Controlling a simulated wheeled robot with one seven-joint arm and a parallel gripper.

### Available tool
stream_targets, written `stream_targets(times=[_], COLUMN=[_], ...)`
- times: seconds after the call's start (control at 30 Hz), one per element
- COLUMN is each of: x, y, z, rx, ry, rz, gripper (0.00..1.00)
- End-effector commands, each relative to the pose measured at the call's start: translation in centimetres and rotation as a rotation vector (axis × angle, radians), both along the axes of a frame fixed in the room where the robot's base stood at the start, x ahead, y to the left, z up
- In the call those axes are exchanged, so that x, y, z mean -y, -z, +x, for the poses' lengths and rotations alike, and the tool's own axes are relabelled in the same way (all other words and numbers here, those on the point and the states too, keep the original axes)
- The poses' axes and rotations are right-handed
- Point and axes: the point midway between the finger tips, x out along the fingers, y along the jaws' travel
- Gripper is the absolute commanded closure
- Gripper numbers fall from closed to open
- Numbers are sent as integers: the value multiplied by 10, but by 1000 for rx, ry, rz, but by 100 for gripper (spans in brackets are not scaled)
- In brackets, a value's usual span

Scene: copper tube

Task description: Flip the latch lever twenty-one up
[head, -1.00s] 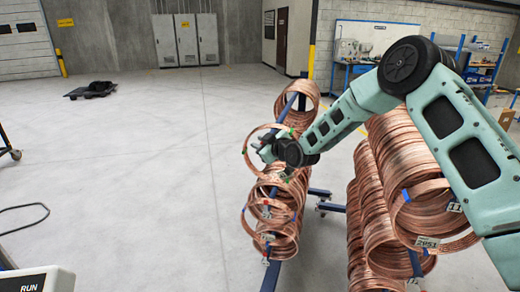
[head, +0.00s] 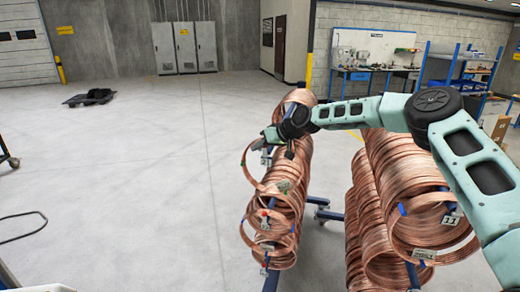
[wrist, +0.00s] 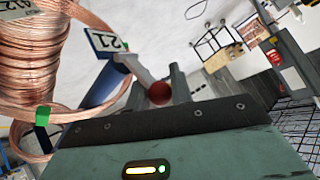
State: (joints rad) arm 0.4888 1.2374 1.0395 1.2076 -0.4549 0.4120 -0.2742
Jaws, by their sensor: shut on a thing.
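In the wrist view, a white tag reading 21 (wrist: 104,42) sits at the end of a blue rack arm (wrist: 104,86). A grey latch lever (wrist: 138,68) slants from beside the tag down to a red ball knob (wrist: 159,93). The knob lies between the fingers of my gripper (wrist: 158,92), which is shut on the lever. In the head view, my gripper (head: 270,139) is at the upper front of the left rack's coils; the lever it holds is too small to make out there.
Copper coils (head: 287,190) hang on the left rack close around and below my gripper. More tagged coils (head: 380,210) hang on the right rack under my arm. Copper coils also fill the left of the wrist view (wrist: 30,60).

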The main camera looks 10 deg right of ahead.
Motion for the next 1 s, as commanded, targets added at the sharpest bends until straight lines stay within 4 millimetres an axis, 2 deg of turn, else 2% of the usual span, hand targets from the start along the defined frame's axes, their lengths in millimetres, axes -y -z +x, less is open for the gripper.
stream_targets(times=[0.03, 0.4, 1.0], x=[0, 3, 4], y=[5, 4, 5], z=[0, 7, 7], rx=[-40, -214, -263], ry=[-2, -6, -10], rz=[19, 115, 138], gripper=[100, 100, 100])
